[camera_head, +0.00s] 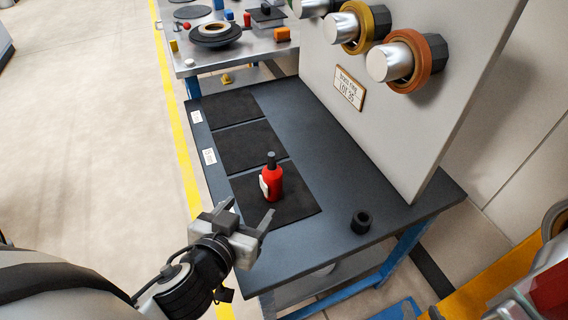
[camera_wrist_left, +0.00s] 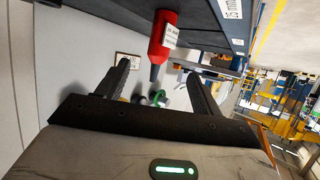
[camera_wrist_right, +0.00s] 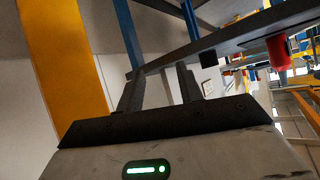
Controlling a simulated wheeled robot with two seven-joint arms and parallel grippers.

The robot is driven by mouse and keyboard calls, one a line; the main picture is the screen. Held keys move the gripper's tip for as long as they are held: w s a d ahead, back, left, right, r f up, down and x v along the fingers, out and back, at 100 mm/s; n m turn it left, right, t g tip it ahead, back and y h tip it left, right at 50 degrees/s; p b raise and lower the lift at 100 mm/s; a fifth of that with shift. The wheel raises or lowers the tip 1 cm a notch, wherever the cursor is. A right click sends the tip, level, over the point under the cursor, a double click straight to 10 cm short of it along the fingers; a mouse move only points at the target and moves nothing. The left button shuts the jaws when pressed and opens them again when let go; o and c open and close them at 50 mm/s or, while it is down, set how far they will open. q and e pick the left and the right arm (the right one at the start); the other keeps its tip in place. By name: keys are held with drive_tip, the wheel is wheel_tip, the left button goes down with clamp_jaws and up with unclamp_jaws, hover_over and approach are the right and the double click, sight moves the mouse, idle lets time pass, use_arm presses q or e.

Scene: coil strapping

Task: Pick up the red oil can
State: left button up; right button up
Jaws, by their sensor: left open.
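The red oil can (camera_head: 271,184) stands upright on the nearest black mat of the dark table, with a dark nozzle on top and a white label. My left gripper (camera_head: 248,212) is open and empty in front of the can, apart from it. In the left wrist view the can (camera_wrist_left: 163,38) appears upside down, its nozzle pointing toward the space between the open fingers (camera_wrist_left: 158,80). In the right wrist view my right gripper (camera_wrist_right: 158,80) has its fingers apart with nothing between them. The can (camera_wrist_right: 279,53) shows there at the right, well away.
A black cylinder (camera_head: 361,222) stands near the table's right front corner. Two black mats (camera_head: 250,146) behind the can are empty. A pale upright panel (camera_head: 400,130) with coils on pegs rises along the right. A second table (camera_head: 245,50) with several items is behind.

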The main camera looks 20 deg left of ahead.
sight(269, 185)
use_arm(q)
drive_tip(key=x, duration=1.4)
drive_tip(key=shift+w+f, duration=0.15)
drive_tip(key=shift+f, duration=0.15)
drive_tip(key=c, duration=1.3)
